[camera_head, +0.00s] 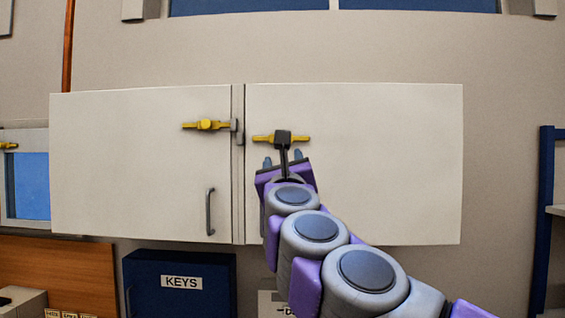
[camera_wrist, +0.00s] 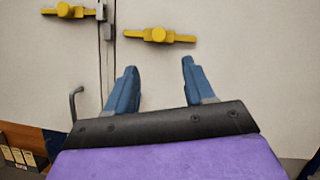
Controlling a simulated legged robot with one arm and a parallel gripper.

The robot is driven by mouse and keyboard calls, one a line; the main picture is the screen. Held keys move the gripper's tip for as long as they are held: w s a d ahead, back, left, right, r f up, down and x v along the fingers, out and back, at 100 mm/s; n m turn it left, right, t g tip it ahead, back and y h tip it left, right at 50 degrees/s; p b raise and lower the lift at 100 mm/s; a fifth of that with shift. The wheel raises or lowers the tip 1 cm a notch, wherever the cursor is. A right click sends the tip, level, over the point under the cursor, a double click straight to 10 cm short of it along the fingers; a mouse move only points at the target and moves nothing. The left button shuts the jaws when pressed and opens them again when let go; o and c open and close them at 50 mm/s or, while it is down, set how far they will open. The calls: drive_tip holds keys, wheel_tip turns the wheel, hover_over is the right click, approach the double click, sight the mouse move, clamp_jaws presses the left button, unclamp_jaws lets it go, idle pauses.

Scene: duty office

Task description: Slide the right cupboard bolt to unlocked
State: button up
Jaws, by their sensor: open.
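The right cupboard bolt (camera_head: 302,139) is a yellow horizontal bar on the right door (camera_head: 400,170). In the wrist view its round knob (camera_wrist: 159,35) sits near the bar's middle. The bar's left end stands a little apart from the grey catch (camera_wrist: 110,32) at the door seam. My gripper (camera_head: 283,159) is in front of the right door, just below this bolt. In the wrist view my gripper (camera_wrist: 158,66) is open and empty, its two blue fingers apart below the knob and not around it. In the head view a dark part of my wrist hides the knob.
A similar yellow left bolt (camera_head: 207,125) is on the left door (camera_head: 130,170), its right end at its grey catch. A dark handle (camera_head: 209,212) is on that door. A blue KEYS box (camera_head: 180,283) is below. A blue shelf frame (camera_head: 545,220) stands at right.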

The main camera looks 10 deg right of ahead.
drive_tip(key=b+v, duration=0.1)
drive_tip(key=v, duration=0.4)
drive_tip(key=shift+s, duration=0.2)
